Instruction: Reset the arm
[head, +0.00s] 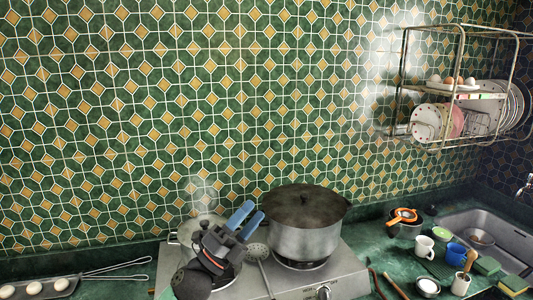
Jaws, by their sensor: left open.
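My left gripper (256,209) has a black body and two blue fingers. The fingers are apart with nothing between them, and they point up and to the right. The gripper shows in front of the left side of the gas hotplate (345,272), over a smaller steaming pot (188,231), and hides much of that pot. A large lidded metal pot (308,241) stands on the right burner, to the right of the fingers. My right gripper is not in view.
A slotted spoon (258,251) shows between the pots. A pan with eggs (35,288) is at the left. Cups, including a white mug (423,248) and a blue mug (456,254), stand near the sink (500,236). A wire dish rack (404,75) hangs upper right.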

